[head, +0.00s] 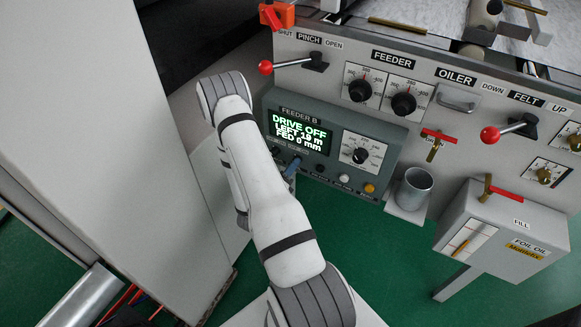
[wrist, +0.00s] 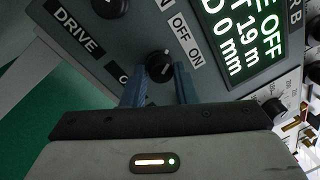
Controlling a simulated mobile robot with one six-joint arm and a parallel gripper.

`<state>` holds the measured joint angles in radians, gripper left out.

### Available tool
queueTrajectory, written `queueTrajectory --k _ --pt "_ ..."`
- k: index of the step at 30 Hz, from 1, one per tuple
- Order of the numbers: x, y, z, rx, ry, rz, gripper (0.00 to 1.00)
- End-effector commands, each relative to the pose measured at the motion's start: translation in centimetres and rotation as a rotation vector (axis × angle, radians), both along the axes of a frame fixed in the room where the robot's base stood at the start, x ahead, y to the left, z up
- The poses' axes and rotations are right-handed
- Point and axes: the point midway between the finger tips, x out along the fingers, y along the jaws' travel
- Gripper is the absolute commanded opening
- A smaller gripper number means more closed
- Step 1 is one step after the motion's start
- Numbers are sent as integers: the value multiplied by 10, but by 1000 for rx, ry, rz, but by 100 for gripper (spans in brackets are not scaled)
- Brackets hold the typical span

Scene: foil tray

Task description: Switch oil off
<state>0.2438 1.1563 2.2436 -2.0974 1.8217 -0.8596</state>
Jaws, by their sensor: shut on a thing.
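The small black switch knob (wrist: 158,64) is in the wrist view, beside an "OFF ON" label (wrist: 187,40) on the grey Feeder B panel. A label by it is mostly hidden by my gripper; only an "O" shows. My gripper (wrist: 160,80) has its two blue fingers closed on the knob, one on each side. In the head view my gripper (head: 291,168) is at the panel's lower left, and my arm hides part of that panel.
A second black knob (wrist: 112,6) sits by the "DRIVE" label (wrist: 78,28). The green display (head: 299,131) reads DRIVE OFF, LEFT 19 m, FED 0 mm. A metal cup (head: 414,188), red-handled valve (head: 437,136) and foil oil box (head: 505,228) stand to the right.

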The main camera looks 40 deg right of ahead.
Motion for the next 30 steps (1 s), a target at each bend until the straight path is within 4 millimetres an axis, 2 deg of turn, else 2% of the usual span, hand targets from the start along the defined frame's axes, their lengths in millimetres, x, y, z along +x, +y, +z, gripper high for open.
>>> queueTrajectory --k 16,17,18,25,30 --pt "-1 -2 2 -14 22 -9 4" --pt "-1 -2 2 -14 22 -9 27" --pt "-1 -2 2 -14 22 -9 30" --pt "0 -1 1 -12 23 -4 48" --pt "0 0 0 -11 24 -1 48"
